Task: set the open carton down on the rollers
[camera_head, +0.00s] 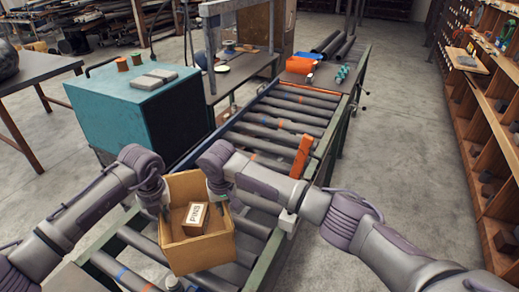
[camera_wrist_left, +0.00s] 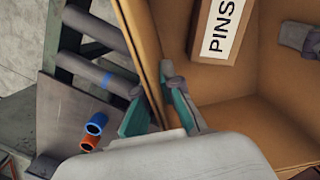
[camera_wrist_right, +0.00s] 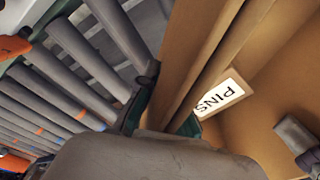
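The open cardboard carton (camera_head: 200,255) is over the near end of the roller conveyor (camera_head: 285,122), with a small box labelled PINS (camera_head: 195,218) inside it. My left gripper (camera_head: 160,207) is shut on the carton's left wall; the left wrist view shows its fingers (camera_wrist_left: 163,108) on both sides of that wall. My right gripper (camera_head: 219,205) is shut on the right wall, with its fingers (camera_wrist_right: 165,118) astride it in the right wrist view. The carton looks roughly level. Its underside is hidden, so I cannot tell whether it touches the rollers.
A teal cabinet (camera_head: 145,105) stands left of the conveyor. An orange upright piece (camera_head: 302,156) is on the conveyor's right side. An orange object (camera_head: 299,65) and green items (camera_head: 342,74) lie at the far end. Shelves (camera_head: 480,120) line the right. Rollers beyond the carton are bare.

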